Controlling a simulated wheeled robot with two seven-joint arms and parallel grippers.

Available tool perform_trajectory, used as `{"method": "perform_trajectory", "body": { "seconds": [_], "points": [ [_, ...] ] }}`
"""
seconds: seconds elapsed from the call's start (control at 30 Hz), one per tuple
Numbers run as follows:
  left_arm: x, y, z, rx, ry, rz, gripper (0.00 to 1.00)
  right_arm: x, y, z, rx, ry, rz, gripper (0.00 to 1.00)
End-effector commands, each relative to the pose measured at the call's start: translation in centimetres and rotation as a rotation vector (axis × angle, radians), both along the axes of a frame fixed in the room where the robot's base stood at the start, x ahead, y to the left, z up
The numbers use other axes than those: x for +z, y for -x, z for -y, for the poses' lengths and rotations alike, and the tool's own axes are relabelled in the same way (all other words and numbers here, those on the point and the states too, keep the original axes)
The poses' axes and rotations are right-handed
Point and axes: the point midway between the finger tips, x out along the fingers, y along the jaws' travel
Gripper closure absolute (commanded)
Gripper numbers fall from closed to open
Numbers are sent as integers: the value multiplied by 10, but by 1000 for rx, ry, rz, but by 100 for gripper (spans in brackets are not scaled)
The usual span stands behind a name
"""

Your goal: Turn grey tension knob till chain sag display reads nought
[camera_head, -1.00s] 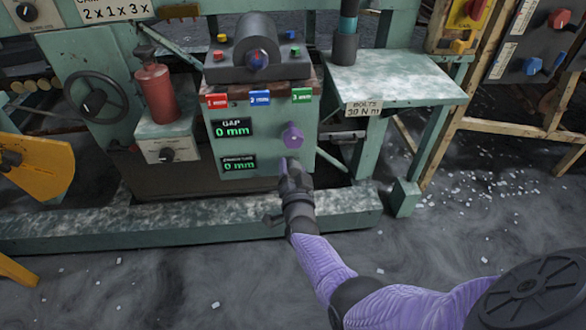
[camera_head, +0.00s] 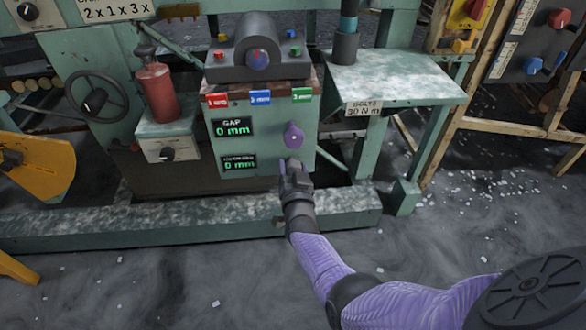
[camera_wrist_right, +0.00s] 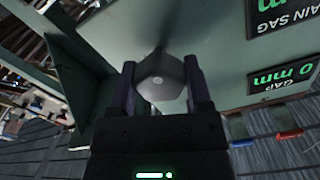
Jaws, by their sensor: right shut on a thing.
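The grey tension knob (camera_wrist_right: 162,82) sits between the two fingers of my right gripper (camera_wrist_right: 160,88), which is shut on it. In the head view my right gripper (camera_head: 290,170) is at the lower right of the green panel and hides the grey knob. The chain sag display (camera_head: 239,163) is the lower one on the panel and reads 0 mm, its label blurred. In the wrist view this display (camera_wrist_right: 283,14) is upside down and cut off. My left gripper is not in view.
A purple knob (camera_head: 293,135) is just above my right gripper. The GAP display (camera_head: 233,127) reads 0 mm. Red, blue and green tags (camera_head: 260,97) line the panel top. A green side table (camera_head: 395,80) stands to the right. A green floor beam (camera_head: 150,222) runs below.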

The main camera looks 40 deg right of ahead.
Motion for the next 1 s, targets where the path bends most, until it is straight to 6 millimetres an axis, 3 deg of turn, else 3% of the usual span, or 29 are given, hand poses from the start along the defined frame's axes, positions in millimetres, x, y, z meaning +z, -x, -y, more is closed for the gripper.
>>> {"method": "perform_trajectory", "body": {
  "seconds": [0.07,0.1,0.23,0.57,0.8,1.0],
  "points": [
    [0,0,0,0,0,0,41,-2,1,0,0,-2,-3,95],
    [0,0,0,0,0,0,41,-2,1,0,0,-2,-3,30],
    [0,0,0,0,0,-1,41,-1,0,0,0,-3,-2,2],
    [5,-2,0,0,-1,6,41,3,5,-4,0,-2,1,1],
    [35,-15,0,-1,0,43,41,7,55,-35,1,-3,1,1],
    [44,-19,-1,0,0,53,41,2,82,-50,1,-3,-1,1]
  ]
}}
